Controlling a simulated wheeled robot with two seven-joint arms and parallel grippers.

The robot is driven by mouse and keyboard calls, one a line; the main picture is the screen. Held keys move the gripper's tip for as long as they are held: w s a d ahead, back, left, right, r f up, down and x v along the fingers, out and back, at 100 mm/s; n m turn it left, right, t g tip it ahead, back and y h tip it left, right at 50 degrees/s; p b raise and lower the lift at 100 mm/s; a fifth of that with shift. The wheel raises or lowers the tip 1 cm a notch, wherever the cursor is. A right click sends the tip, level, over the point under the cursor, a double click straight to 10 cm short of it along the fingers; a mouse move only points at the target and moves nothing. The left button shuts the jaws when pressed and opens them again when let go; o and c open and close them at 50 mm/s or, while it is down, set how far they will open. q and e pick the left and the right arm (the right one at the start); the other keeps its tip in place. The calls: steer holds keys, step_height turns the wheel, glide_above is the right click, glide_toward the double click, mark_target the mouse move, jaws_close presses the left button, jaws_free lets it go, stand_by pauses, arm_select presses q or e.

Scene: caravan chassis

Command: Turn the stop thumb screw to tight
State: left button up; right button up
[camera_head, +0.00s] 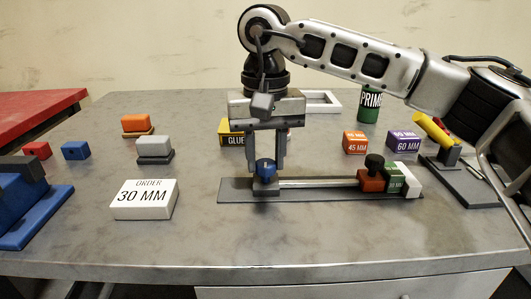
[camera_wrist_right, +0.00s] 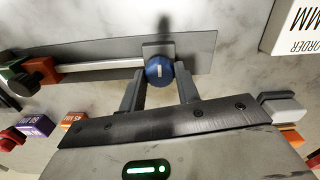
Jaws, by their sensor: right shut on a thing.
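A blue thumb screw (camera_head: 265,167) with a white mark on its top sits on a dark block at the left end of a flat grey rail fixture (camera_head: 330,195). It also shows in the right wrist view (camera_wrist_right: 160,71). My right gripper (camera_head: 265,172) points straight down from above, with its two fingers on either side of the blue screw and shut on it. On the rail's right part, a red block with a black knob (camera_head: 374,161) stands against a green block (camera_head: 394,178) and a white end block (camera_head: 411,180). My left gripper is not in view.
A white "ORDER 30 MM" block (camera_head: 145,199) stands left of the fixture. Orange 45 mm (camera_head: 355,142) and purple 60 mm (camera_head: 403,141) blocks stand behind it. A yellow glue box (camera_head: 231,133) is behind my gripper. The table front is clear.

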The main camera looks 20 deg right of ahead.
steer(key=shift+r+m+p, duration=0.1)
steer(key=shift+m+p, duration=0.2)
steer(key=shift+m, duration=0.6)
steer(key=m, duration=0.2)
steer(key=shift+m+p, duration=0.3)
steer(key=shift+m, duration=1.9)
steer(key=m, duration=0.2)
steer(key=shift+m+p, duration=0.3)
steer(key=shift+p, duration=0.05)
steer(key=m, duration=0.9)
steer(key=shift+m, duration=0.4)
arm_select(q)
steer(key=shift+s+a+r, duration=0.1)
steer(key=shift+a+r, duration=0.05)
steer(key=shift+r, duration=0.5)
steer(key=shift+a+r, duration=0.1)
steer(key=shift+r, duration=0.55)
arm_select(e)
steer(key=shift+d+m, duration=0.1)
steer(key=shift+m, duration=1.3)
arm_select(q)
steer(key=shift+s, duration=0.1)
